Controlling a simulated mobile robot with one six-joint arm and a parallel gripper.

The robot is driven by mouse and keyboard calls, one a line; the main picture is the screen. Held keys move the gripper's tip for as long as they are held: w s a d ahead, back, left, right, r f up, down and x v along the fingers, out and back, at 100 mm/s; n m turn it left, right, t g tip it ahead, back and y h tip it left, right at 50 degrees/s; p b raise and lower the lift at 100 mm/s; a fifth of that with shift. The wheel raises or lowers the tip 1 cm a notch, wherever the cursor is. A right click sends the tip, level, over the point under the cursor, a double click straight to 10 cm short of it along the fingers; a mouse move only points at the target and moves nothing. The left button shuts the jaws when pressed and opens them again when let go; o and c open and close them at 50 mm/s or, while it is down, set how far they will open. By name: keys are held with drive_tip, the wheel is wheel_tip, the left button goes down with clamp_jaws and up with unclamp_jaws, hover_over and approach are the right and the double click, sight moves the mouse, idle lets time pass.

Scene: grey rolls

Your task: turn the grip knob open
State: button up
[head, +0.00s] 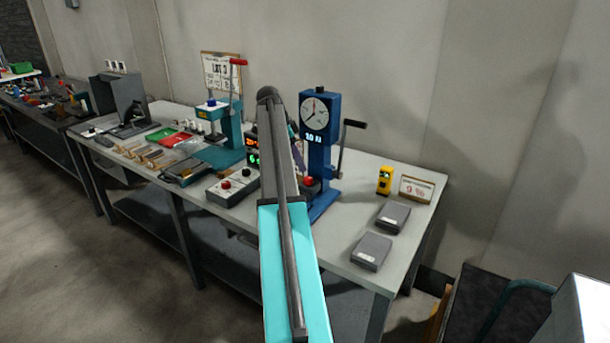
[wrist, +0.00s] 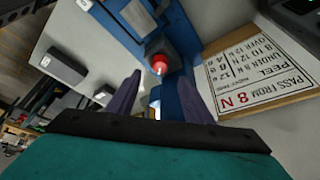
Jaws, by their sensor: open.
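The blue peel tester (head: 320,150) stands on the bench with a round dial on top and a black crank handle at its right. A red knob (head: 309,182) sits low on it, on a dark block. The red knob also shows in the wrist view (wrist: 160,64), just beyond the fingertips and between them. My gripper (wrist: 158,79) is open, with its two purple fingers apart and nothing between them. The fingers look apart from the knob, though the exact gap is hard to tell. In the head view my own arm hides most of the gripper and part of the tester.
A sign reading "PASS FROM 8 N" (wrist: 255,75) lies close right of the fingers in the wrist view. A control box (head: 232,188), a teal press (head: 236,120), a yellow device (head: 385,180) and two grey boxes (head: 372,251) stand on the bench.

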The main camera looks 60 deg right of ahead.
sight(308, 178)
drive_tip(key=shift+p+x, duration=0.45)
drive_tip(key=shift+x, duration=3.1)
drive_tip(key=c, duration=1)
drive_tip(key=shift+a, duration=0.25)
drive_tip(key=shift+c, duration=0.4)
drive_tip(key=shift+d, duration=0.15)
